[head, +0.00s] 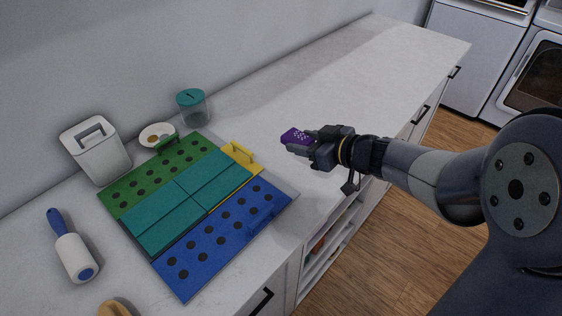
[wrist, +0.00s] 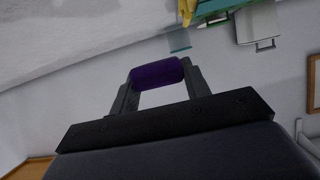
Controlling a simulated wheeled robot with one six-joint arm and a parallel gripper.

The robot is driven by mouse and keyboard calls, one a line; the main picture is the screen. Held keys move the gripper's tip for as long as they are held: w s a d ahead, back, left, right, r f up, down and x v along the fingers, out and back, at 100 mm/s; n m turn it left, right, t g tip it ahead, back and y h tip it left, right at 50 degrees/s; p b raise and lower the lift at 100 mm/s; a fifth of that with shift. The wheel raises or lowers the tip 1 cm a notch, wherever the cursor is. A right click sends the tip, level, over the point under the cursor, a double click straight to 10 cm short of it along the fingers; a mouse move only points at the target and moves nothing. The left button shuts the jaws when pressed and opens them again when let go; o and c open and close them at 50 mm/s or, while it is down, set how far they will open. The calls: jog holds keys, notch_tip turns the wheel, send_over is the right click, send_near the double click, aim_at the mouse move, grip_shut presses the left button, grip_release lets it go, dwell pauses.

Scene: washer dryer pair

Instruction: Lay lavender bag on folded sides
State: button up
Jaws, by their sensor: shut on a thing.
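The lavender bag (head: 295,138) is small and purple with a pale dotted pattern. My gripper (head: 301,146) is shut on it and holds it above the counter, to the right of the folding board. In the wrist view the purple bag (wrist: 157,73) sits between the two fingertips. The folded sides are teal panels (head: 190,203) lying flat in the middle of the board. A green panel (head: 130,190) with black dots lies behind them, and a blue panel (head: 222,240) with black dots lies in front. A yellow handle (head: 242,158) stands at the board's right end.
A white lidded bin (head: 97,152), a small dish with coins (head: 157,134) and a teal-lidded jar (head: 193,106) stand behind the board. A lint roller (head: 73,250) lies at left. The counter (head: 350,75) at back right is clear.

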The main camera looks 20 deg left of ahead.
aim_at(302, 176)
jog(key=shift+w+a, duration=0.1)
jog(key=shift+a, duration=0.05)
notch_tip(302, 176, down, 10)
jog(key=shift+r+b, duration=0.2)
jog(key=shift+b, duration=0.95)
jog(key=shift+f, duration=0.2)
jog(key=o, duration=1)
jog(key=shift+b, duration=0.55)
